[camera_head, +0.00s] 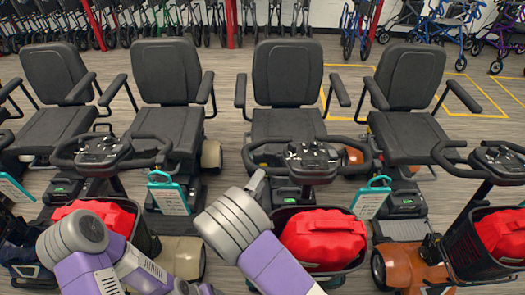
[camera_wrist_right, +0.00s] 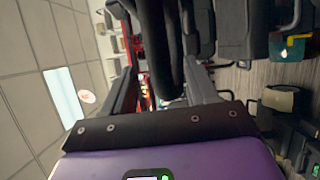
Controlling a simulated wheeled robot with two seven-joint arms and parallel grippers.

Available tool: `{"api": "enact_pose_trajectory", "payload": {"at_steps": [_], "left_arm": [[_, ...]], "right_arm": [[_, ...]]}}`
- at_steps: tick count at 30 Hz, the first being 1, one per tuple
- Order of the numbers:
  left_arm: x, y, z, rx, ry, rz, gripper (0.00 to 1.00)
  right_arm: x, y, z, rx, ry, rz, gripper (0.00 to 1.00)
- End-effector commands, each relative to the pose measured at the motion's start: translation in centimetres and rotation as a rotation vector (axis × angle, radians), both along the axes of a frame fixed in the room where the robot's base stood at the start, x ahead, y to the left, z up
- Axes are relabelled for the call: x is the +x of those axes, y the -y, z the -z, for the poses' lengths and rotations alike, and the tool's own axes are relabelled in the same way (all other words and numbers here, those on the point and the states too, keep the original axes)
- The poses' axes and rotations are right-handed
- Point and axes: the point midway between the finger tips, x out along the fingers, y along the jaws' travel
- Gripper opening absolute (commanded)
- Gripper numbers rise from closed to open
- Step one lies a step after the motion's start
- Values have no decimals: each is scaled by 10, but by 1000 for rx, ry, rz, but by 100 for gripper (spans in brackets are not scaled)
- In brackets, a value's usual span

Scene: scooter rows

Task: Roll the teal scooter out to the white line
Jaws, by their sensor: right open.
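Several mobility scooters stand in a row in the head view, with black seats and loop handlebars. I cannot pick out a teal body among them; the middle scooter (camera_head: 288,75) has most of its front body hidden by my arm and a red bag. My right gripper (camera_head: 256,183) is at the left side of that scooter's handlebar (camera_head: 318,172). In the right wrist view my right gripper (camera_wrist_right: 165,82) is open, with a dark curved bar (camera_wrist_right: 158,45) between or just beyond its fingers. My left arm shows at the lower left, but its gripper is out of sight. No white line shows.
Red bags (camera_head: 323,238) sit in the front baskets. A cream-bodied scooter (camera_head: 182,257) stands to the left and a copper one (camera_head: 405,266) to the right, both close. Teal-edged tags (camera_head: 370,198) hang between. Walkers (camera_head: 452,22) and yellow floor lines (camera_head: 483,95) lie behind.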

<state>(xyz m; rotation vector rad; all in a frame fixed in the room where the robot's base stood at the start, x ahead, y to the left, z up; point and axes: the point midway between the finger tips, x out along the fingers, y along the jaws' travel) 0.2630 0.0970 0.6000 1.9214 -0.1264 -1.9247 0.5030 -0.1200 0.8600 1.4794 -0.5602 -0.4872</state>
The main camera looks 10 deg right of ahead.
Motion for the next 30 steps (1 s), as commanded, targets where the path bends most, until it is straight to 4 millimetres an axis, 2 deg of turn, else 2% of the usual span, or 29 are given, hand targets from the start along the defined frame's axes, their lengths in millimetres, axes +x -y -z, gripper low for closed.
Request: {"api": "enact_pose_trajectory", "payload": {"at_steps": [15,26,30], "left_arm": [[-1,0,19,0,-1,-1,62],[0,0,20,0,-1,0,62],[0,0,20,0,-1,0,62]], "right_arm": [[53,42,-2,2,1,2,58],[58,47,-4,0,0,0,58],[58,46,-4,0,0,0,40]]}}
